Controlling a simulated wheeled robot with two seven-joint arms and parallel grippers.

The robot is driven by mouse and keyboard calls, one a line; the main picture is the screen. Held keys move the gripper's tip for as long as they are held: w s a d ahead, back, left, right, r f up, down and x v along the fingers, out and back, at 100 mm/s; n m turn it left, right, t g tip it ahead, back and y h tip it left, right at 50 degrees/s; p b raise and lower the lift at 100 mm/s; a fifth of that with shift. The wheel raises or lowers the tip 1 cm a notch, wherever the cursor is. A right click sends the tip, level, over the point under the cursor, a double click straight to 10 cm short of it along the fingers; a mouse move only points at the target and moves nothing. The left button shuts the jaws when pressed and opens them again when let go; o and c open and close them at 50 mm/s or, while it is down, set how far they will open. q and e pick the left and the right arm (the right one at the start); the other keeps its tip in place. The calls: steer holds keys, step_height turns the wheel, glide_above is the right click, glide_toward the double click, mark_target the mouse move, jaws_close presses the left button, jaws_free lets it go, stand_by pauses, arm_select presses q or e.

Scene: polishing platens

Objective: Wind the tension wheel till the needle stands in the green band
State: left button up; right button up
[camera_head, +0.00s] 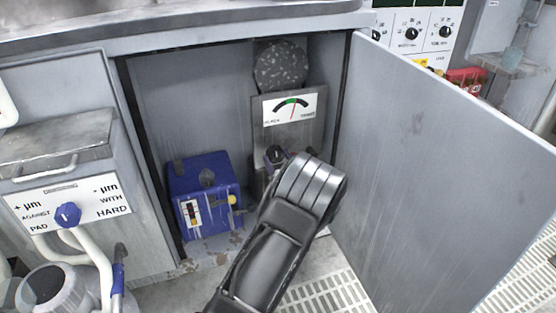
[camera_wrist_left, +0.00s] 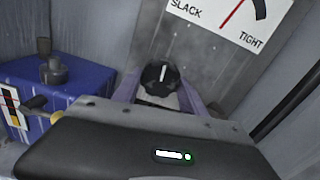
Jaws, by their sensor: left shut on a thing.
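The tension wheel (camera_head: 275,154) is a small dark knob on a grey plate inside the open cabinet. In the left wrist view the wheel (camera_wrist_left: 160,76) shows a white mark pointing nearly straight up. My left gripper (camera_head: 277,160) is shut on it, one finger on each side. The gauge (camera_head: 290,107) is a white card above the wheel, marked SLACK at left and TIGHT at right. Its red needle (camera_head: 293,110) leans slightly right, its tip near the right end of the green band (camera_head: 288,101); I cannot tell if it is inside. The wrist view cuts off the gauge's top.
A blue box (camera_head: 205,195) stands on the cabinet floor left of the wheel. The open door (camera_head: 430,170) bounds the right side. A dark speckled disc (camera_head: 281,66) sits above the gauge. A panel with a blue knob (camera_head: 68,214) is at far left.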

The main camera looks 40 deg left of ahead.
arm_select(q)
steer(key=shift+n, duration=0.3)
steer(key=n+b, duration=0.1)
steer(key=n, duration=0.2)
steer(key=shift+f, duration=0.1)
steer(key=shift+n+b, duration=1.25)
steer(key=shift+n, duration=1.05)
steer(key=shift+w, duration=0.1)
steer(key=o, duration=1.4)
steer(key=shift+c, duration=0.2)
steer(key=shift+d, duration=0.15)
